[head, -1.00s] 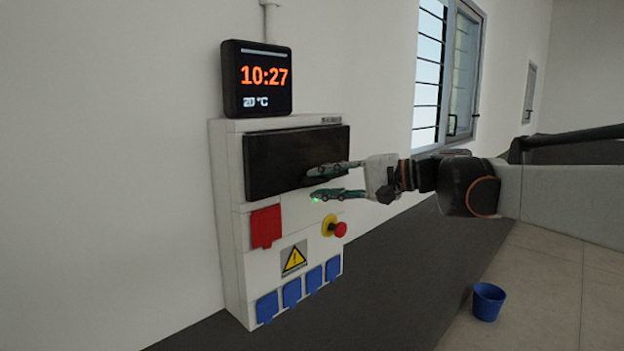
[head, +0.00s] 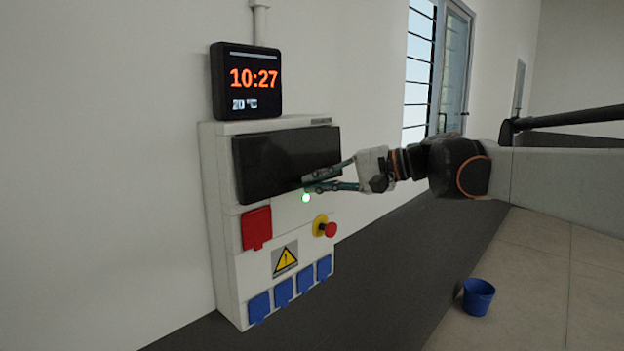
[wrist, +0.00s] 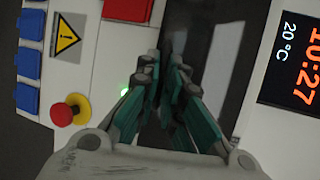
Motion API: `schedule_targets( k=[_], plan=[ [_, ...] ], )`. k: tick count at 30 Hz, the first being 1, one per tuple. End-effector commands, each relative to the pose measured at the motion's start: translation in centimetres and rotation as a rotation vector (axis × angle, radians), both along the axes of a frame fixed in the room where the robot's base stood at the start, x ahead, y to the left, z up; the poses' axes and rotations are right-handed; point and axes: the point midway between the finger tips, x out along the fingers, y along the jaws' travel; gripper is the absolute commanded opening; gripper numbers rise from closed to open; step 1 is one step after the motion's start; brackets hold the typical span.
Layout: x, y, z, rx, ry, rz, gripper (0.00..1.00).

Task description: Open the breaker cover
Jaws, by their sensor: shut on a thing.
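The breaker cover (head: 285,160) is a dark, glossy panel on the upper front of a white electrical box (head: 217,225). It looks shut or nearly so in the head view. My gripper (head: 306,185) is at the cover's lower edge, toward its right part. Its fingers are closed together on that edge. In the wrist view my gripper (wrist: 163,65) reaches over the dark cover (wrist: 207,50), with the fingers close together. The exact contact at the fingertips is hidden by the fingers.
A red socket flap (head: 257,228), a red emergency button (head: 330,230) on yellow, a warning sign (head: 285,258) and blue socket flaps (head: 283,292) sit below. A clock (head: 246,80) stands on top. A blue bucket (head: 478,297) is on the floor at right.

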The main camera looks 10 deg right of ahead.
Motion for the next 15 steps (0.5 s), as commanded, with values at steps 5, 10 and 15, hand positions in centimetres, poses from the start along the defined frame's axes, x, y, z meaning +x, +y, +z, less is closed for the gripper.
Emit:
schedule_targets(
  k=[5, 10, 15],
  plan=[
    [-0.9, -0.5, 1.6, -0.080, 0.113, -0.002, 0.00],
    [-1.7, -1.0, 2.9, -0.082, 0.119, -0.002, 0.00],
    [-2.5, -1.6, 4.6, -0.080, 0.117, -0.005, 0.00]
  ],
)
